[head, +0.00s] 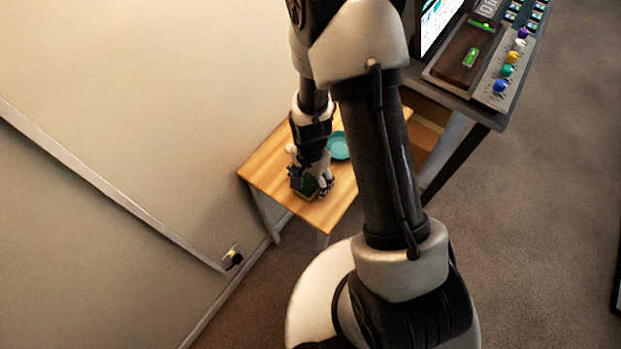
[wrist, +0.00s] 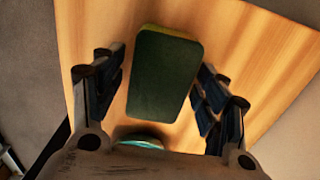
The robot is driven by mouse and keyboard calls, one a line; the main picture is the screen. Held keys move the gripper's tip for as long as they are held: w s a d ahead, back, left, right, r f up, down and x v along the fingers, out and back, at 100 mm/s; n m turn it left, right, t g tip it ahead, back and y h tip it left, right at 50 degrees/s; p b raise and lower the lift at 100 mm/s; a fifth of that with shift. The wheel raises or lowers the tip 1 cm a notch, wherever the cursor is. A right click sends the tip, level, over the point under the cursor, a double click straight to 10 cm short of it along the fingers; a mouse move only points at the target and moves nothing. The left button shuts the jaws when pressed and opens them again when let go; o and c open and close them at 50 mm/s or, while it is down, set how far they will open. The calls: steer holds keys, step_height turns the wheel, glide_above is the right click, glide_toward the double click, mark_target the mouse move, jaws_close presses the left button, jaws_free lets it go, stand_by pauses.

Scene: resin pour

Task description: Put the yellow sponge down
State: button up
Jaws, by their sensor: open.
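The sponge (wrist: 162,75) lies between the fingers of my gripper (wrist: 155,95) in the wrist view, its dark green face toward the camera and a thin yellow edge at its far end. The fingers are spread, with a gap on each side of it. It appears to rest on the small wooden table (wrist: 265,50). In the head view my gripper (head: 312,188) is low over the front part of the wooden table (head: 265,168). Only a bit of the sponge (head: 311,196) shows there, dark green and yellow; the fingers hide the rest.
A teal dish (head: 339,147) stands on the wooden table behind my gripper; its edge shows in the wrist view (wrist: 140,141). A dark desk with a knob panel (head: 508,70) and a screen (head: 437,22) is at upper right. The wall (head: 130,120) is close on the left.

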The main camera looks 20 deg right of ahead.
steer(key=shift+r, duration=0.1)
step_height(320, 180, up, 12)
steer(key=p, duration=0.4)
step_height(320, 180, up, 11)
steer(key=n+t, duration=0.1)
steer(key=n, duration=0.2)
glide_above(310, 180)
steer(key=s+r+n+t, duration=0.3)
steer(key=s+r+n, duration=0.4)
steer(key=s+r, duration=0.8)
steer(key=shift+d+r+n+t, duration=0.15)
steer(key=shift+r+n+t, duration=0.2)
steer(key=shift+r, duration=0.2)
steer(key=shift+o, duration=0.3)
